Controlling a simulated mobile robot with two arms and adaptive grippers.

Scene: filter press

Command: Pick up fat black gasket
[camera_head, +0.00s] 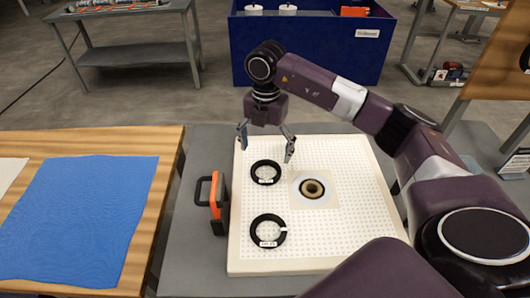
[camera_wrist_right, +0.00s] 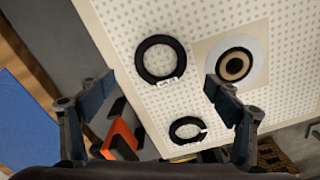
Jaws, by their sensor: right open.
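Two black ring gaskets lie flat on a white perforated board (camera_head: 330,240). The far gasket (camera_head: 266,172) also shows large in the right wrist view (camera_wrist_right: 139,60). The near gasket (camera_head: 256,233) has a light mark on its right side; it shows in the wrist view too (camera_wrist_right: 174,129). Both carry small white labels I cannot read, and I cannot tell surely which is fatter. My right gripper (camera_head: 267,147) is open and empty above the board's far left part, by the far gasket, fingers pointing down, apart from it. My left gripper is out of view.
A tan ring on a white disc (camera_head: 312,204) lies right of the gaskets. An orange and black handled object (camera_head: 216,195) stands at the board's left edge. A blue cloth (camera_head: 85,220) lies on a wooden table at left. A blue bin (camera_head: 305,50) stands behind.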

